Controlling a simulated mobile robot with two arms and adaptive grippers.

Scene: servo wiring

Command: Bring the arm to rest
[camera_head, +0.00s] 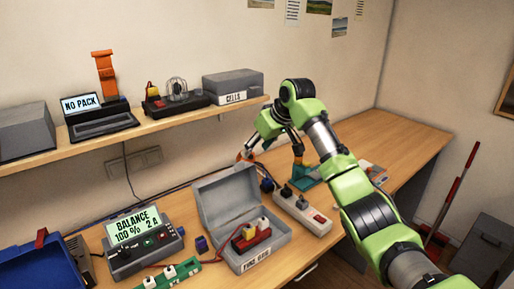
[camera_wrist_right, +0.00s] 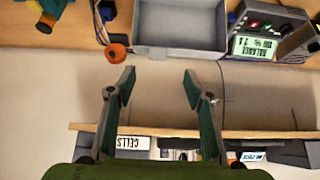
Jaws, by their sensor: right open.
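My right arm, green and grey, comes in from the lower right of the head view and bends down over the back of the bench. My right gripper (camera_head: 273,148) is above the bench, behind the open grey box (camera_head: 213,203). In the right wrist view, the two fingers of this gripper (camera_wrist_right: 159,80) stand wide apart with nothing between them. The wall shows beyond them, with the shelf (camera_wrist_right: 270,134) at the bottom of that view. My left gripper is in neither view.
A charger (camera_head: 145,238) reading "BALANCE" stands left of the grey box. A power strip (camera_head: 302,213) lies right of it. An orange round part (camera_wrist_right: 115,51) is near the fingers. The shelf (camera_head: 185,120) holds several devices. The bench's right end (camera_head: 405,140) is mostly clear.

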